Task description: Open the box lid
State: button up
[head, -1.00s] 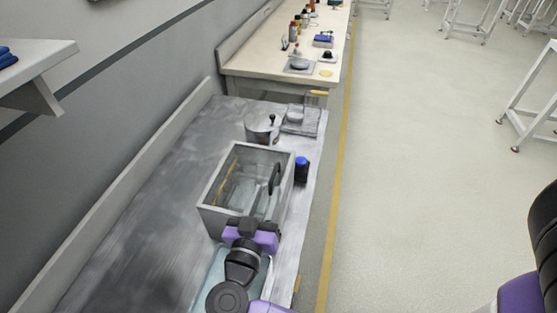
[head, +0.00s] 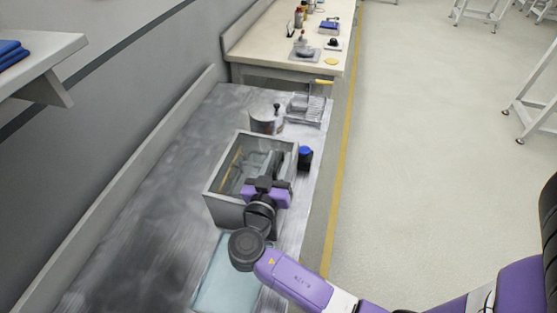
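A grey box (head: 224,208) stands on the metal bench. Its top looks clear or glassy, and I cannot tell a lid apart from the inside. A dark upright handle-like part shows near its right side, partly behind my gripper. My gripper (head: 270,183) is over the near right part of the box, close to that dark part. Its fingers point away from the camera and are mostly hidden, so contact and opening cannot be seen.
A light blue flat panel (head: 226,275) lies in front of the box. A blue-capped dark bottle (head: 305,158) stands close on its right. A metal pot (head: 266,119) and a tray with a yellow-handled tool (head: 306,108) are behind. The bench left of the box is clear.

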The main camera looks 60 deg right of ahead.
grip_shut()
jog(key=shift+s, duration=0.1)
dwell(1.2)
